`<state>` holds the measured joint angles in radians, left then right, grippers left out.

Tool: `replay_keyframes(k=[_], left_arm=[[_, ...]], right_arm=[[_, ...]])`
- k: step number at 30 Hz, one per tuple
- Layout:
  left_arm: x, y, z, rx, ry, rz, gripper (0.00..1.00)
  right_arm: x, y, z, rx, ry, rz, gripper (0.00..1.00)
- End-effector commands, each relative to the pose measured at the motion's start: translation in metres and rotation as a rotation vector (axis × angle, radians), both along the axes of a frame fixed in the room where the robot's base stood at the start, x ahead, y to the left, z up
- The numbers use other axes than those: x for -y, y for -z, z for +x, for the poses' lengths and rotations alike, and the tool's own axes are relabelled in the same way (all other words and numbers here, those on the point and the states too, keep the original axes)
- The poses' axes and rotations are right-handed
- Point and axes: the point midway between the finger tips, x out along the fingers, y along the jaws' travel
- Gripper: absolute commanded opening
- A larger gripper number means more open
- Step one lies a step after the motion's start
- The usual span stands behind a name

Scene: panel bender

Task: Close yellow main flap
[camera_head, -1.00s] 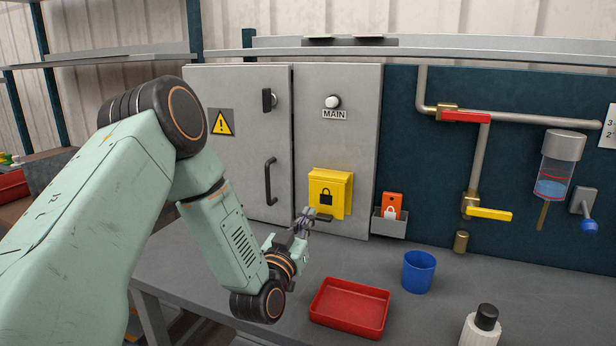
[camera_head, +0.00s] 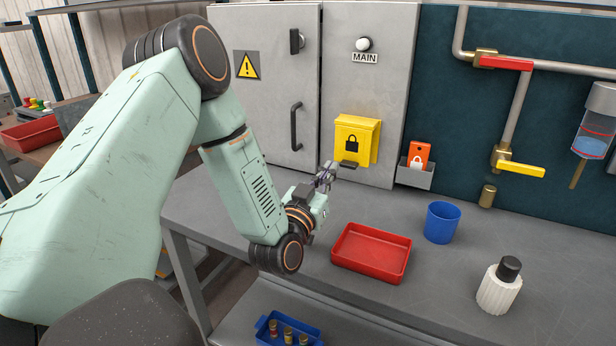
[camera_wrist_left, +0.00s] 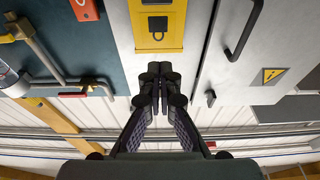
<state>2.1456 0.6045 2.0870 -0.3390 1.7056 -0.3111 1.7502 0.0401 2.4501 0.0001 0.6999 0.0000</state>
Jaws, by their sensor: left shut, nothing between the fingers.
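The yellow main flap (camera_head: 354,141), with a black padlock sign, is on the grey cabinet door below the MAIN knob (camera_head: 362,44). Its padlock face is turned outward and a dark tab (camera_head: 348,165) shows at its lower edge. I cannot tell whether it sits fully flat. My left gripper (camera_head: 329,174) is just below and left of the flap, close to the tab; contact is unclear. In the left wrist view, the fingers (camera_wrist_left: 156,90) are together and empty, with the yellow flap (camera_wrist_left: 157,14) ahead of their tips. My right gripper is not in view.
A red tray (camera_head: 372,253), a blue cup (camera_head: 442,222) and a white bottle (camera_head: 499,287) stand on the grey bench. A holder (camera_head: 415,174) with an orange padlock tag is right of the flap. Pipes with red (camera_head: 505,63) and yellow (camera_head: 521,169) handles are further right.

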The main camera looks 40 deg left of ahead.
Motion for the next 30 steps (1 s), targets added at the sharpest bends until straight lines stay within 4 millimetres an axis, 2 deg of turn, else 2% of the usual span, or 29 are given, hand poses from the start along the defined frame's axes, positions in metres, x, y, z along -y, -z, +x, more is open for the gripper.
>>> replay_keyframes(k=[3,12,18,24,30], left_arm=[[0.005,0.007,-0.025,-0.004,-0.001,-0.004,0.0],[0.02,0.006,-0.088,-0.002,-0.004,-0.009,0.0],[0.028,0.006,-0.12,-0.003,-0.003,-0.006,0.0],[0.033,0.006,-0.138,-0.002,-0.001,-0.002,0.0],[0.034,0.005,-0.142,0.001,0.0,0.0,0.0]], right_arm=[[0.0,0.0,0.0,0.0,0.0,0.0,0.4],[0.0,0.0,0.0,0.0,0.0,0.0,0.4],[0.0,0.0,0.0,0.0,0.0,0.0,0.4],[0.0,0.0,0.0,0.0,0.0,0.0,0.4],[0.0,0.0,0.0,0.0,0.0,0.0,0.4]])
